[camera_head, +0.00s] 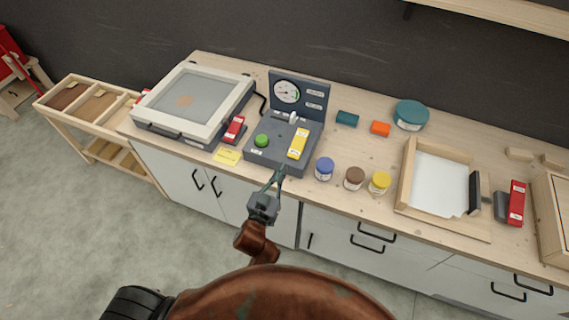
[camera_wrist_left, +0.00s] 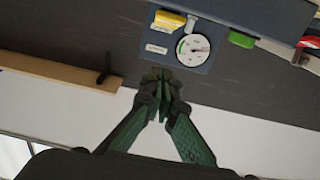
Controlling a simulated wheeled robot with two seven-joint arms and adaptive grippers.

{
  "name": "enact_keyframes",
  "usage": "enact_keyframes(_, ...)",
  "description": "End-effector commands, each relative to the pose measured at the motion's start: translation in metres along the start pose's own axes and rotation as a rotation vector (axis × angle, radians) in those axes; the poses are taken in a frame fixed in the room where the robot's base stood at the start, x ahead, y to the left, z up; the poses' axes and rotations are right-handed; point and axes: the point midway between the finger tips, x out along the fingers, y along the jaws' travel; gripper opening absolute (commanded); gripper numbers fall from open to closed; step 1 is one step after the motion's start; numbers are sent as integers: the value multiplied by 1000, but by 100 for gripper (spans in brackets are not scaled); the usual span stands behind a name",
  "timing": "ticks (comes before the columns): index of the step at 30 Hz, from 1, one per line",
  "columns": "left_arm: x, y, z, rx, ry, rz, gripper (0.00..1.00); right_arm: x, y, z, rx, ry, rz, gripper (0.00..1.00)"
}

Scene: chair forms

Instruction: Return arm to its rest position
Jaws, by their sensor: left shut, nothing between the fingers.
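My left gripper (camera_head: 277,177) is shut and empty. In the head view it is just in front of the bench's front edge, by the near side of the grey control box (camera_head: 266,158). The box has a round gauge (camera_head: 287,91), a green button (camera_head: 261,140) and a yellow block (camera_head: 298,143) on it. In the left wrist view the green fingers (camera_wrist_left: 160,84) meet at their tips, with the gauge (camera_wrist_left: 192,48) beyond them. My right gripper is in neither view.
A framed flat press (camera_head: 194,99) stands left on the wooden bench (camera_head: 340,190). Small jars with blue (camera_head: 324,164), brown (camera_head: 354,178) and yellow (camera_head: 380,183) lids stand near the front edge. A wooden tray (camera_head: 408,171) is to the right. Open floor (camera_head: 110,220) lies front left.

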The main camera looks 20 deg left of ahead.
Motion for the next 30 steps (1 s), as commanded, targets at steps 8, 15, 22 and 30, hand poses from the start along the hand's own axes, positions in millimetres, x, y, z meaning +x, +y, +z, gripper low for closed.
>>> enact_keyframes(8, -1, 0, -1, 1, 1, 0, 0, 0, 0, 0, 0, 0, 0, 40)
enact_keyframes(15, -1, 0, 0, 1, 1, 0, 0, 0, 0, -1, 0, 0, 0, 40)
enact_keyframes(22, -14, -30, 21, 3, -89, -63, 0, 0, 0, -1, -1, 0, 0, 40)
enact_keyframes(30, -119, -131, 120, 5, -580, -248, 0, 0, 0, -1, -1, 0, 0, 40)
